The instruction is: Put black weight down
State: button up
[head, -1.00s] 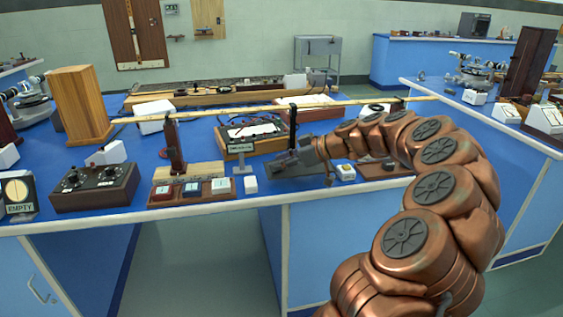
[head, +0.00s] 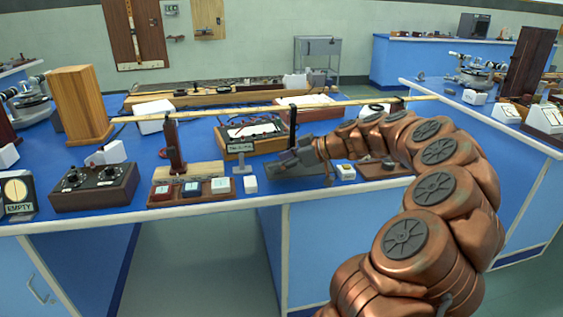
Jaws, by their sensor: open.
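My gripper (head: 288,160) is at the end of my copper arm, low over a grey plate (head: 300,169) near the bench's front edge. Its jaws are open, though the fingers are small and dark here. I cannot make out a black weight for certain at the jaws; the gripper hides part of the plate. A small dark round piece (head: 389,162) sits on a brown wooden base (head: 372,172) to the right, beyond my wrist.
A button box (head: 190,193) and a dial box (head: 93,190) stand further left. A long wooden beam (head: 340,103) crosses behind my gripper. The floor (head: 195,260) before the bench is clear.

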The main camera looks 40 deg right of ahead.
jog(key=shift+r, duration=0.2)
jog(key=v, duration=1.2)
jog(key=s+a+f+g, duration=0.2)
jog(key=a+g, duration=0.2)
jog(key=a, duration=0.9)
jog(key=s+a+f+g, duration=0.2)
jog(key=s+a+g, duration=0.1)
jog(key=a, duration=1.1)
jog(key=s+a+f+m+g+h, duration=0.1)
jog(key=s+a+f+g, duration=0.15)
jog(key=s, duration=0.25)
jog(key=s+a+f+m+g+h, duration=0.1)
jog(key=s+a+f+h, duration=0.1)
jog(key=s+a+f, duration=0.25)
jog(key=s+d+f+m+g+h, duration=0.2)
jog(key=s+d+f+m+h, duration=0.1)
jog(key=s, duration=1)
notch_tip(320, 180, down, 2)
jog(key=shift+s+d+f+m+h, duration=0.2)
jog(key=shift+s+m+h, duration=0.1)
jog(key=shift+m, duration=0.5)
jog(key=shift+w, duration=0.1)
